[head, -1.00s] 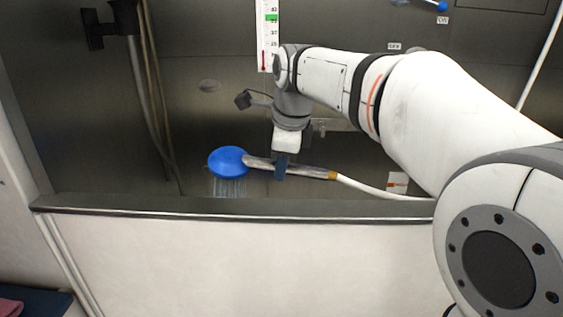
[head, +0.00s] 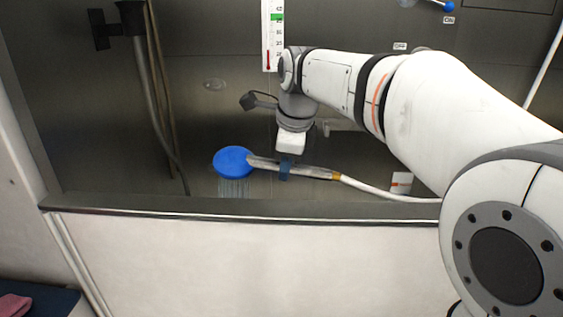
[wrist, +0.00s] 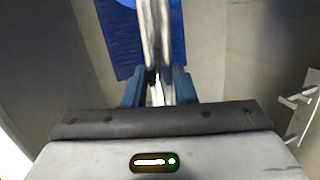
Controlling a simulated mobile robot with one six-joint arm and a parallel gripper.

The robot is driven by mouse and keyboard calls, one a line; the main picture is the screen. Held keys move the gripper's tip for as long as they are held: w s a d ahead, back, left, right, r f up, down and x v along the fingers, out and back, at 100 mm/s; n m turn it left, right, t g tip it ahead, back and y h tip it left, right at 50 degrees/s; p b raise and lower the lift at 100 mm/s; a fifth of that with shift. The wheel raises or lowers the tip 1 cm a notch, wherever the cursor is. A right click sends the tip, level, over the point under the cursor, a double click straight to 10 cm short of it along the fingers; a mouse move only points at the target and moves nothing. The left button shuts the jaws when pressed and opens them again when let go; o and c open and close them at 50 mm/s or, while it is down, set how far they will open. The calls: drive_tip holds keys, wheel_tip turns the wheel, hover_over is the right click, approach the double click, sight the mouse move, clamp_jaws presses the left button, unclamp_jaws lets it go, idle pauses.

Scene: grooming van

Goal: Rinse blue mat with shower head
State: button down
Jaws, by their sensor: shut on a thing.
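The shower head (head: 233,161) has a round blue head and a metal handle (head: 312,172). Fine streams of water fall straight down from it in the head view. My gripper (head: 285,171) is shut on the handle and holds it level, just above the tub's front rim. In the wrist view my gripper (wrist: 159,88) has its blue fingers on both sides of the handle. The blue mat (wrist: 122,45) lies below the shower head in the wrist view, partly covered by the handle and the head. The tub wall hides the mat in the head view.
The tub's front rim (head: 130,209) runs below the shower head. A white hose (head: 385,191) trails right from the handle. A thermometer strip (head: 272,40) is on the back wall, a holder with hoses (head: 133,18) at left, and a blue-tipped lever (head: 448,6) at upper right.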

idle(0.3)
drive_tip(key=shift+a+p, duration=0.35)
drive_tip(key=shift+a, duration=0.2)
drive_tip(key=shift+r, duration=0.15)
wheel_tip(320, 180, up, 7)
drive_tip(key=p, duration=0.6)
drive_tip(key=shift+p, duration=0.4)
